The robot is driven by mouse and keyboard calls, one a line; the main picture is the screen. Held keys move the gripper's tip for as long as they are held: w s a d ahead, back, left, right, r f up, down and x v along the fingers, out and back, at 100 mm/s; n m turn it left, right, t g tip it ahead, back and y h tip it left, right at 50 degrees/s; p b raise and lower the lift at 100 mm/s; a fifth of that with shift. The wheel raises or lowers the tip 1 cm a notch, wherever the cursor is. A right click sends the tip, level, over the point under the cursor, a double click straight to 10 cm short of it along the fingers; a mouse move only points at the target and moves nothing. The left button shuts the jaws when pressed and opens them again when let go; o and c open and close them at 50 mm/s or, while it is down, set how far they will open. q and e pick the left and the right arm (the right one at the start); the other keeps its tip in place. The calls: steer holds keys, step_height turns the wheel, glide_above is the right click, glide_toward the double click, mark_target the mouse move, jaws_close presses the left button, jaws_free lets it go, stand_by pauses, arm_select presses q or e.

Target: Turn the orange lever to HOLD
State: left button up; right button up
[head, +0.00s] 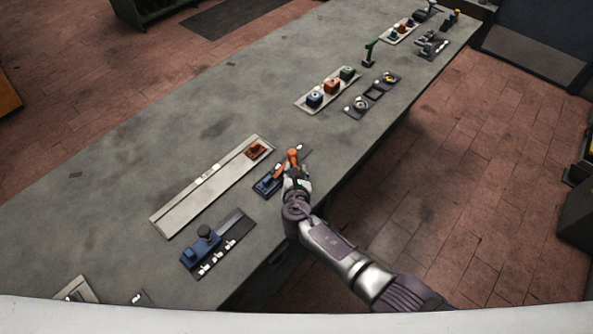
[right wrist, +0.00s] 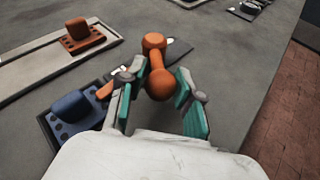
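The orange lever (head: 292,155) stands over a dark blue base (head: 268,184) near the right edge of the grey bench. In the right wrist view the lever (right wrist: 156,66) shows a rounded far end and a ball-shaped near end. My right gripper (head: 295,170) is at the lever. Its teal-padded fingers (right wrist: 160,88) are spread on either side of the ball end, with small gaps; I cannot tell whether either pad touches it. No HOLD mark is readable, and part of the base is hidden by the gripper. My left gripper is not in view.
A long pale tray (head: 190,205) with an orange block (head: 256,150) lies left of the lever. A blue device (head: 202,247) sits on a dark plate nearer me. Coloured blocks (head: 331,87) and a green post (head: 369,53) stand farther along. The bench's left side is clear.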

steer(key=shift+o, duration=1.4)
steer(key=v, duration=1.2)
